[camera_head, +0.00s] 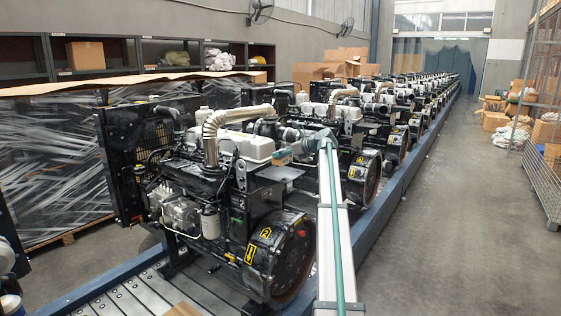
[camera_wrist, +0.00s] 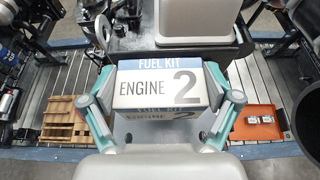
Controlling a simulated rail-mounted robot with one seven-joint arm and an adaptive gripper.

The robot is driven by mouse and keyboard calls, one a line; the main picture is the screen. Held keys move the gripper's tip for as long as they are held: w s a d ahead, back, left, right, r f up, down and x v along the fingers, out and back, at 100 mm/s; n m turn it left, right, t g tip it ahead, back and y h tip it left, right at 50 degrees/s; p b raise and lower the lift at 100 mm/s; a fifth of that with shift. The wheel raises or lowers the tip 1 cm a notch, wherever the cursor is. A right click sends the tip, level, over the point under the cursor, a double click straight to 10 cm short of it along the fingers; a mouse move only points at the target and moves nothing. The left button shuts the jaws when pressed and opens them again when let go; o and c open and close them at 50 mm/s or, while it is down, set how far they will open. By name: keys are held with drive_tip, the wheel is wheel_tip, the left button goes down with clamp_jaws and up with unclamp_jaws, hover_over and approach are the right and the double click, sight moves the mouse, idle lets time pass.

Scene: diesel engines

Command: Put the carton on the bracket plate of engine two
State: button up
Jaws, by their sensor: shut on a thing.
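The carton (camera_wrist: 158,86) is a white box with blue bands, marked "FUEL KIT ENGINE 2". My gripper (camera_wrist: 162,100) is shut on it, its teal fingers at the left and right sides. In the head view my gripper (camera_head: 302,147) is beside engine two (camera_head: 242,203), which bears a white "2". I cannot tell whether the carton touches the plate.
The engine's black parts and a white cover (camera_wrist: 195,20) lie just beyond the carton. More engines stretch back in a row. The aisle floor (camera_head: 440,220) at right is clear.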

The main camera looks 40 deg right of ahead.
drive_tip(key=shift+w+f, duration=0.55)
drive_tip(key=shift+f, duration=0.05)
drive_tip(key=shift+w+f+p, duration=0.2)
drive_tip(key=shift+f+p, duration=0.2)
drive_tip(key=shift+f, duration=1.35)
drive_tip(key=shift+f, duration=0.15)
drive_tip(key=o, duration=1)
drive_tip(key=shift+o, duration=0.2)
drive_tip(key=b+v, duration=0.2)
drive_tip(key=v, duration=1)
drive_tip(key=shift+a, duration=0.1)
